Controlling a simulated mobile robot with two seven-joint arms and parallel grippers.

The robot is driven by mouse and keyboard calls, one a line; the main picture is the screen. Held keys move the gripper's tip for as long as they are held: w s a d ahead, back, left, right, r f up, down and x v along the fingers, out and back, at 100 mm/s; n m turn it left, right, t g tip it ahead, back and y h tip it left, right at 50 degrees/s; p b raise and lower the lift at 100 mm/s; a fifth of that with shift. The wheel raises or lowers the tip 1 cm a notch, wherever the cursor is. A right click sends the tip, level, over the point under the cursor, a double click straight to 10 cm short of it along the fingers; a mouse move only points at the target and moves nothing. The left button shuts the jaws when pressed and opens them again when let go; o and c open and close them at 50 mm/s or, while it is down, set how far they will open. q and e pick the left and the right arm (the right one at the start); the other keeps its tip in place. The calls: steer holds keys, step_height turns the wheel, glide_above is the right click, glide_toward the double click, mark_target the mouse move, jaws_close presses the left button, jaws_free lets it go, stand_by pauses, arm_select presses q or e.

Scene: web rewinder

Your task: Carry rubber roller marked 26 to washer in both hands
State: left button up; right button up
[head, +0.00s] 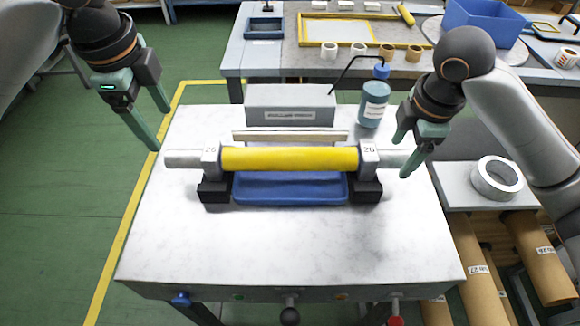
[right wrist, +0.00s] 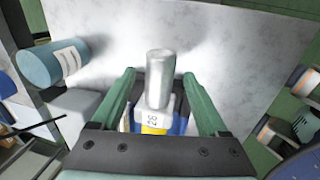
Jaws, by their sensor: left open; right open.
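The yellow rubber roller (head: 290,159) lies level across the table, with a bare metal shaft at each end. Grey end blocks marked 26 (head: 211,160) sit at both its ends, above black supports. My left gripper (head: 160,130) is open and empty, up and left of the left shaft end (head: 182,158). My right gripper (head: 402,157) is open at the right shaft end. In the right wrist view that shaft end (right wrist: 160,78) shows between the two open fingers (right wrist: 160,80), apart from both. A grey box with a label (head: 290,103) stands behind the roller; I cannot tell whether it is the washer.
A blue tray (head: 290,189) lies below the roller. A blue-capped bottle (head: 373,104) stands behind my right gripper. The front of the white table (head: 290,250) is clear. A side shelf with a tape roll (head: 497,178) and cardboard tubes (head: 540,262) are at right.

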step_height(320, 180, up, 9)
steer(key=s, duration=0.2)
stand_by(0.3)
stand_by(0.5)
